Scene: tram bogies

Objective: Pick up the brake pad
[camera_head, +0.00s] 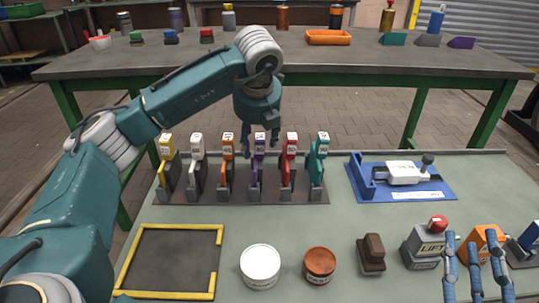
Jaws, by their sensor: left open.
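No single thing is clearly recognisable as the brake pad. A dark brown block (371,254) with a raised narrower top stands on the near table, right of a brown tin; it cannot be told whether this is the pad. A rack (242,196) holds a row of upright coloured pieces with number tags: yellow, white, orange, purple (259,172), red and teal. My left gripper (261,138) is open and empty, pointing down just above or behind the purple piece; the exact depth is unclear. My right gripper (475,268) is at the lower right, fingers apart, in front of an orange object.
A yellow-edged dark frame (170,294), white tin (260,266) and brown tin (319,264) are on the near table. A blue tray (362,185) holds a white tool. A grey LIFT box (424,244) has a red button. A far table (280,62) carries bottles and blocks.

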